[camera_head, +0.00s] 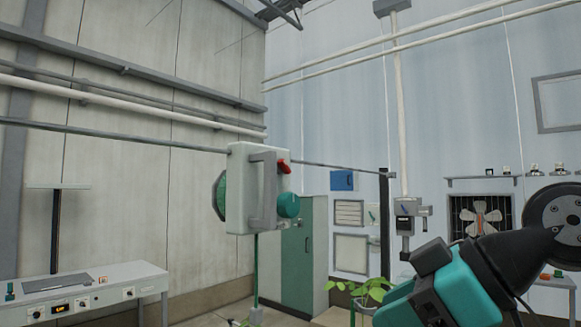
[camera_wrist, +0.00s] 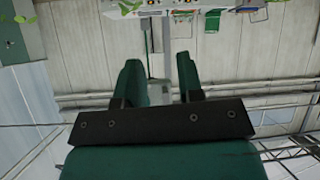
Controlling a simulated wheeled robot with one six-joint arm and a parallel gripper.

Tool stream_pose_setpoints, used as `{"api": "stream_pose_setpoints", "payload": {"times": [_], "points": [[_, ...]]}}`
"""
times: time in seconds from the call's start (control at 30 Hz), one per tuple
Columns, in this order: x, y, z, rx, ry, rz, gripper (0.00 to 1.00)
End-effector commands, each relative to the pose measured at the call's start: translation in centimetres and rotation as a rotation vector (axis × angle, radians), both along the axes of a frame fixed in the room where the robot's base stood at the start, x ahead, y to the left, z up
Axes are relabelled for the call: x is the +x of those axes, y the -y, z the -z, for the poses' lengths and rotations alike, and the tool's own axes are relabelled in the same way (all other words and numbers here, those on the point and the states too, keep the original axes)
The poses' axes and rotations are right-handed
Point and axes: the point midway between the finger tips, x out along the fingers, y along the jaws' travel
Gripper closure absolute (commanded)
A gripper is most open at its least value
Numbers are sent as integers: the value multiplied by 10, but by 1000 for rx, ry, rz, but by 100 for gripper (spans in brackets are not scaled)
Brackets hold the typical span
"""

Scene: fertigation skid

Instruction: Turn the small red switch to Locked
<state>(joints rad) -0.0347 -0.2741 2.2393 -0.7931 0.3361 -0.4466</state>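The small red switch (camera_head: 283,167) sits at the upper right of a pale box (camera_head: 240,160) in the head view. A teal round knob (camera_head: 288,205) is below it, and a grey handle-like bracket (camera_head: 264,190) stands in front of the box. The switch's markings are too small to read. My gripper (camera_wrist: 160,80) shows in the wrist view with two green fingers spread apart. I see nothing clamped between them. I cannot make out the red switch in the wrist view. My teal and black arm is at the lower right of the head view, apart from the box.
A control bench (camera_head: 85,280) stands at the lower left. A green cabinet (camera_head: 304,250) is behind the box, and a leafy plant (camera_head: 372,290) is at the lower middle. A thin rail (camera_head: 335,168) runs behind the box. The space between box and arm looks mostly open.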

Motion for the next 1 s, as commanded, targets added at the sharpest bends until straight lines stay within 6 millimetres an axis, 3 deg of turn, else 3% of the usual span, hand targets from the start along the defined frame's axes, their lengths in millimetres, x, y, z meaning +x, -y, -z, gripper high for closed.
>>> {"api": "stream_pose_setpoints", "payload": {"times": [0.03,0.13,0.2,0.3,0.57,1.0], "points": [[21,4,-39,35,185,-26,66],[40,11,-111,71,529,-85,66],[43,16,-146,77,703,-109,66],[43,19,-174,78,841,-128,66],[58,-5,-183,83,865,-139,66],[120,-82,-184,79,861,-135,66]]}}
